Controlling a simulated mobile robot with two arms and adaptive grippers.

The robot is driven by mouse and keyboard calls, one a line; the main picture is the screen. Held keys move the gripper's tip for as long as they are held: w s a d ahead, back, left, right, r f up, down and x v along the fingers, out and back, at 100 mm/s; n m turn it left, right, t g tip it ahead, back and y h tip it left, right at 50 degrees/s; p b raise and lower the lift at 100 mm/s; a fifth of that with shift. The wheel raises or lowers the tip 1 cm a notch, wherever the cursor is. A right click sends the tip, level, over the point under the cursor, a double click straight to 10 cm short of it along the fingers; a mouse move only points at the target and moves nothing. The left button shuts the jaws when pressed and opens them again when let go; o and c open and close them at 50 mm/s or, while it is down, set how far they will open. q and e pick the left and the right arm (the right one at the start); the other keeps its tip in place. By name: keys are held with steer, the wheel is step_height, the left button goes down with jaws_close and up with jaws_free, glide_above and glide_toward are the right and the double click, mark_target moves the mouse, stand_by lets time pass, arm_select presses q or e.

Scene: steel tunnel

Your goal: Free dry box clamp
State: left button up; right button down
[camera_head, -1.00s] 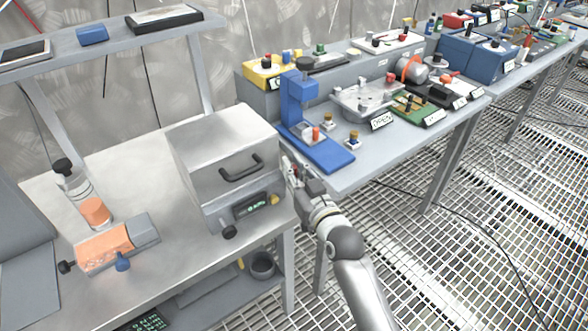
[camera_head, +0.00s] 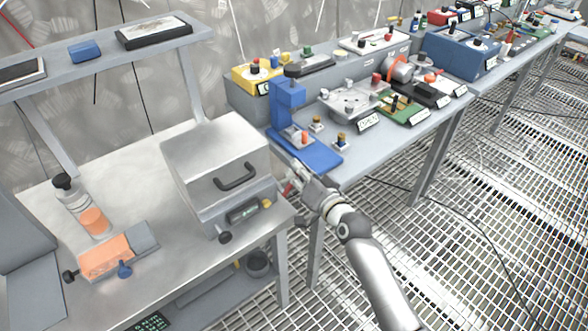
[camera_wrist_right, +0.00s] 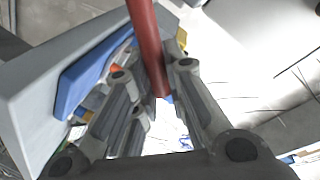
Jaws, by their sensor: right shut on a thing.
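The dry box (camera_head: 213,165) is a grey metal box with a black handle on its sloped front, and it stands at the right end of the near bench. Its lid looks shut. A red bar (camera_wrist_right: 148,40), which looks like the clamp lever, runs down between my right gripper's fingers in the right wrist view. My right gripper (camera_head: 298,180) is at the right side of the dry box, shut on this bar. In the head view only a bit of red shows there; the clamp's mount is hidden. My left gripper is not in view.
A blue stand (camera_head: 290,110) on the far bench (camera_head: 345,172) is close behind my right gripper. A clear bottle with orange contents (camera_head: 90,215) and an orange block (camera_head: 105,256) are left of the box. Open grating floor (camera_head: 450,240) lies to the right.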

steer(key=shift+w+d+f+m+g+y+b, duration=0.25)
steer(key=shift+f+m, duration=0.4)
steer(key=shift+m, duration=0.4)
steer(key=shift+w+d+f+m+g+y+b, duration=0.1)
steer(key=shift+d+f+m+g+y+b, duration=0.15)
steer(key=shift+f+m, duration=0.55)
steer(key=shift+w+d+f+m+g+y+b, duration=0.1)
steer(key=shift+w+d+f+m+g+b, duration=0.25)
steer(key=shift+m, duration=0.9)
steer(key=shift+s+f, duration=0.1)
steer(key=shift+s, duration=0.05)
steer(key=c, duration=1.5)
jaws_free()
steer(key=shift+o, duration=0.2)
steer(key=shift+s, duration=0.1)
steer(key=v, duration=1.1)
steer(key=shift+s+d, duration=0.2)
steer(key=shift+s, duration=0.2)
